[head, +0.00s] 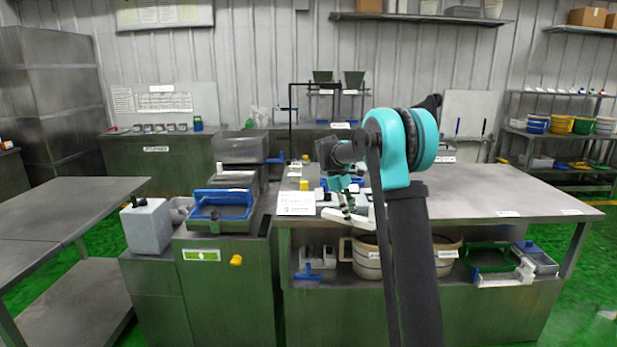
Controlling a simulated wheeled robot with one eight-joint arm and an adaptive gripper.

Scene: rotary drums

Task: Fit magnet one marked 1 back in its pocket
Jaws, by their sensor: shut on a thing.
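My gripper (348,203) is small in the head view, pointing down over the near left part of the middle steel bench (500,190). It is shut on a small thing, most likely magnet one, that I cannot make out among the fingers. No number 1 can be read. White pieces (340,216) lie just below the fingers at the bench's front edge; I cannot tell whether they touch. I cannot make out the pocket for the magnet.
A green cabinet with a blue-framed tray (221,206) stands left of the bench, beside a grey canister (146,226). Buckets (366,257) and a green tray (487,257) sit on the lower shelf. The bench's right part is mostly clear.

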